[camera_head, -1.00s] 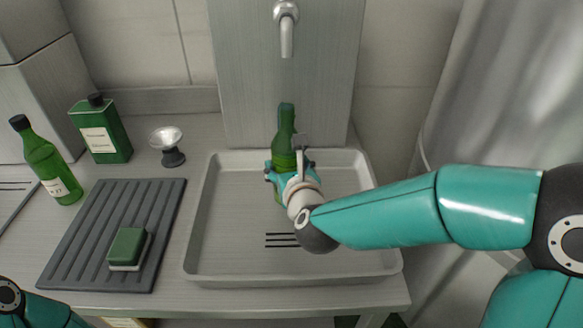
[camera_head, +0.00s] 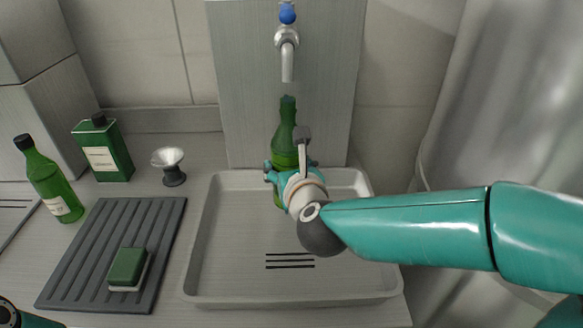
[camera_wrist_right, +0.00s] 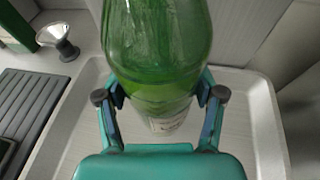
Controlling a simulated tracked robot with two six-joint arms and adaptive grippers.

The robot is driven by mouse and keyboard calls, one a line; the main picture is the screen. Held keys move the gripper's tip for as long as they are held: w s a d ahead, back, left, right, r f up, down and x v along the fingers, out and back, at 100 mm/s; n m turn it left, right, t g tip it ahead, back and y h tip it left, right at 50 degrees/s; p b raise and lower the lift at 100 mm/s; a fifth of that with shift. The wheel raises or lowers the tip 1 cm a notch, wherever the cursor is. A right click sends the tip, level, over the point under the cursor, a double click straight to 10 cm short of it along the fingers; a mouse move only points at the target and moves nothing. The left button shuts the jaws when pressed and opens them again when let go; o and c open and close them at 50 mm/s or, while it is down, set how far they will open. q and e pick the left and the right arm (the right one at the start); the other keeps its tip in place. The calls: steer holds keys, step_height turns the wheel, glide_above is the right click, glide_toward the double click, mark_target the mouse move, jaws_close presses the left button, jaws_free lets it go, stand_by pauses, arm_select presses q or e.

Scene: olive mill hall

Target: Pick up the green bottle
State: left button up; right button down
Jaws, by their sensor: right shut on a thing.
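A green bottle (camera_head: 284,135) stands roughly upright over the back part of the grey sink tray. My right gripper (camera_head: 289,167) is shut on it around its body, and the gripper hides part of the bottle. In the right wrist view the green bottle (camera_wrist_right: 157,45) sits between the two fingers of my right gripper (camera_wrist_right: 160,100), with a pale label low on it. I cannot tell whether its base touches the tray. Another green bottle (camera_head: 48,180), with a black cap and label, stands at the far left. Only a bit of my left arm shows at the bottom left; its gripper is out of view.
The sink tray (camera_head: 215,250) lies below a tap (camera_head: 287,55). To its left are a ribbed grey mat (camera_head: 85,250), a green sponge (camera_head: 128,267), a square green flask (camera_head: 103,150) and a metal funnel (camera_head: 169,160). A pale curtain (camera_head: 500,110) hangs at right.

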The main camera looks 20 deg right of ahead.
steer(key=s+a+b, duration=0.1)
steer(key=s+b, duration=0.2)
steer(key=s, duration=1.4)
steer(key=shift+a+r, duration=0.15)
steer(key=shift+a, duration=0.05)
stand_by(0.5)
steer(key=shift+s, duration=0.1)
